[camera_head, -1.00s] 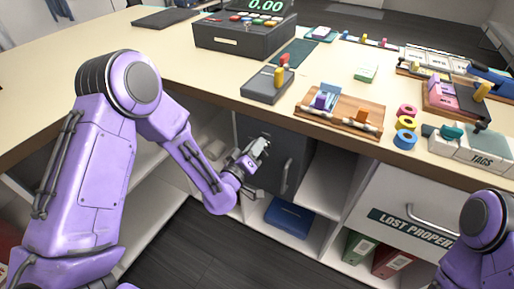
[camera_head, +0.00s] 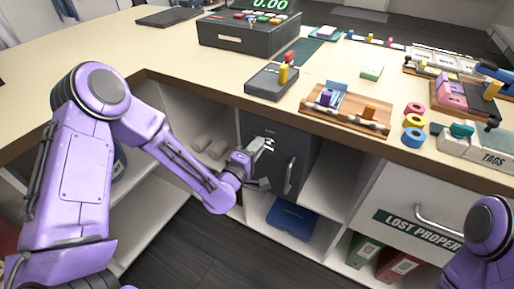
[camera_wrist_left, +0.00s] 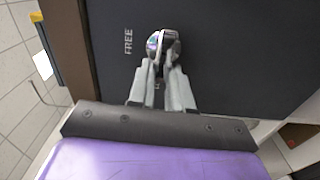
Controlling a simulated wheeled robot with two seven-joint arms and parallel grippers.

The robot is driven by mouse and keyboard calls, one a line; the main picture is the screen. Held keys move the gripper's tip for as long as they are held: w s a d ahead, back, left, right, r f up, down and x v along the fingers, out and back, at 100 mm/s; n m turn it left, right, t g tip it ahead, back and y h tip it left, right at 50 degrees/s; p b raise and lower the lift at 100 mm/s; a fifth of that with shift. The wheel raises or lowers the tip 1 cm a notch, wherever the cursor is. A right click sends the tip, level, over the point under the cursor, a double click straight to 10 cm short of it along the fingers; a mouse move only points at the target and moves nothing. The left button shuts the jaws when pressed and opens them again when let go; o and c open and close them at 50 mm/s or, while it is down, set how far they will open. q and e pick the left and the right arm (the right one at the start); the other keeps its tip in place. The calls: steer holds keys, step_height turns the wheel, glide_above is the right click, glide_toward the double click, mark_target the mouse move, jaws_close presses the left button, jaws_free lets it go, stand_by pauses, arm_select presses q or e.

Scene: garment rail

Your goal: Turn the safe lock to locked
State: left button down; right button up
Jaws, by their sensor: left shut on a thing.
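The safe (camera_head: 306,150) is a dark grey box under the counter, with its door facing me and a vertical grey handle (camera_head: 289,176) on it. In the left wrist view the lock knob (camera_wrist_left: 163,42) is a small shiny metal piece on the dark door (camera_wrist_left: 235,45). The word FREE (camera_wrist_left: 128,42) is printed beside it; another marking is mostly hidden behind the fingers. My left gripper (camera_wrist_left: 162,66) is shut on the knob, its fingertips at the knob's base. It also shows at the door in the head view (camera_head: 262,164). My right gripper is out of view.
A drawer marked LOST PROPERTY (camera_head: 410,205) is right of the safe. A blue box (camera_head: 290,217) lies on the shelf below. The wooden counter (camera_head: 205,68) overhangs the safe and carries a till (camera_head: 245,37) and several small items.

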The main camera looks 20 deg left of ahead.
arm_select(q)
steer(key=shift+f+n, duration=0.1)
steer(key=shift+n, duration=0.2)
steer(key=c, duration=1)
jaws_free()
steer(key=shift+c, duration=0.2)
steer(key=s+a+b, duration=0.1)
steer(key=s, duration=0.9)
steer(key=shift+s+a+b, duration=0.2)
steer(key=shift+s+b, duration=0.05)
steer(key=shift+b, duration=0.1)
steer(key=shift+d, duration=0.1)
